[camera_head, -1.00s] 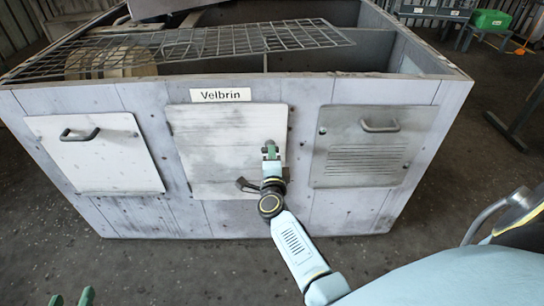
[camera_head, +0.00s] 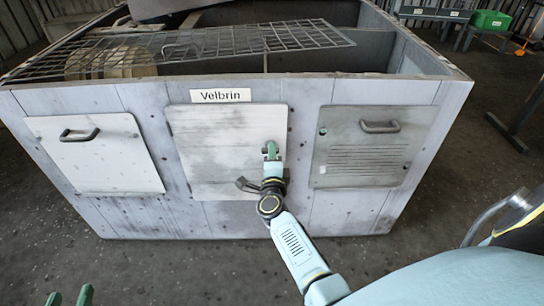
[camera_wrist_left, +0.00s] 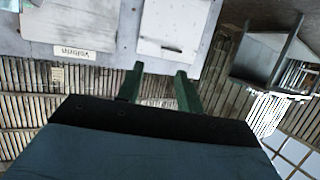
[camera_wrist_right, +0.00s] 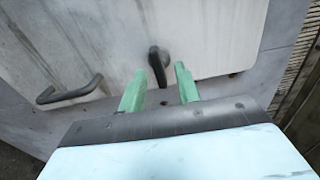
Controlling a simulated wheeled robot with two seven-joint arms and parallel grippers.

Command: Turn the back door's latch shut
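The pale middle door (camera_head: 222,150) sits closed in the front wall of the housing, under the Velbrin sign. My right gripper (camera_head: 271,150) is at its right side in the head view and hides the latch there. In the right wrist view a short dark latch (camera_wrist_right: 158,65) stands near the edge of the door panel (camera_wrist_right: 205,35). My right gripper (camera_wrist_right: 159,85) is open there, with the latch between its fingertips and gaps showing on both sides. My left gripper (camera_head: 70,298) is open and empty at the lower left, away from the housing; its fingers (camera_wrist_left: 160,80) are apart.
A left door (camera_head: 95,160) and a louvred right door (camera_head: 362,155) with bar handles flank the middle door. A dark bar handle (camera_wrist_right: 70,92) lies left of the latch. A wire grid (camera_head: 250,38) rests on the open top. Floor before the housing is clear.

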